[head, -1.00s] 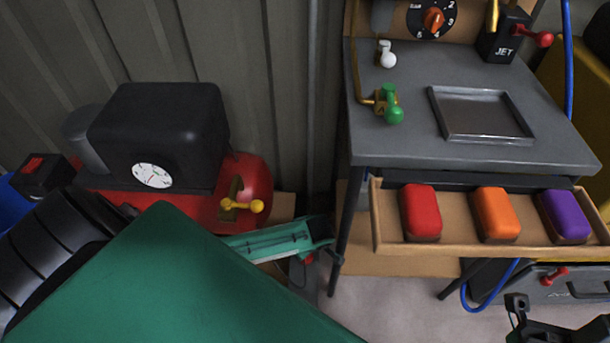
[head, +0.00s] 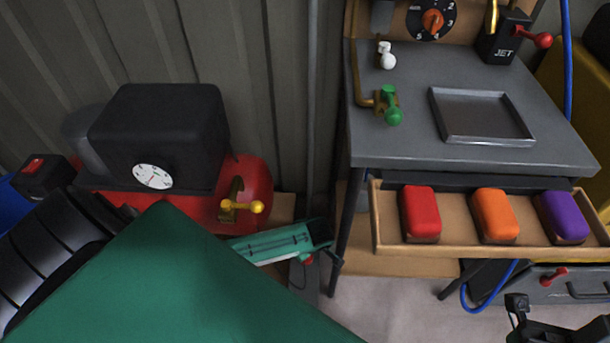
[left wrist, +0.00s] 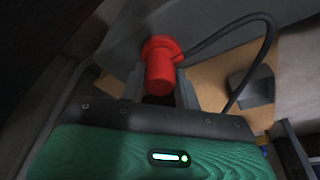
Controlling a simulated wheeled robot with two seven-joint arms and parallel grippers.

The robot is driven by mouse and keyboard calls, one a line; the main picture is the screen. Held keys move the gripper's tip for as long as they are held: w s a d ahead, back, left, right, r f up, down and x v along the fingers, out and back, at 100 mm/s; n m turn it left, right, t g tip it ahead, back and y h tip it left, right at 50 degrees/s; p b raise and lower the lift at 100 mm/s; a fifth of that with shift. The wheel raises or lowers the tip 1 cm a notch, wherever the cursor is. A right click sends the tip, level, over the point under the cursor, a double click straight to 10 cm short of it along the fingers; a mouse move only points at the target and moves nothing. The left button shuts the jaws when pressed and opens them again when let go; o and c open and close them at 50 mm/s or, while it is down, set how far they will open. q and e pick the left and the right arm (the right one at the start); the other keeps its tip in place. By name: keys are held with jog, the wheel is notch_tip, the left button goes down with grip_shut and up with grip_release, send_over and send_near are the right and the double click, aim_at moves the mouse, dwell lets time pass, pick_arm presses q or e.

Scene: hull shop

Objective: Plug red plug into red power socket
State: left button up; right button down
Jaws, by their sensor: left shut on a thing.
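In the left wrist view the red plug (left wrist: 160,68) sits between the fingers of my left gripper (left wrist: 160,88), which is shut on it. A dark cable runs from the plug, loops to the right and comes down. I cannot make out a red power socket in either view. My right gripper (head: 535,320) shows partly at the bottom right corner; its jaw opening is unclear.
A grey bench (head: 400,145) carries a shallow tray (head: 440,115) and green and white valves. Its open drawer (head: 455,242) holds red, orange and purple blocks. A red compressor (head: 258,180) stands left. A blue hose (head: 482,308) hangs below the drawer.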

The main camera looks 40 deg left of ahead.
pick_arm(q)
jog(key=shift+f, duration=0.2)
jog(key=o, duration=1)
notch_tip(320, 180, up, 20)
jog(key=p, duration=0.7)
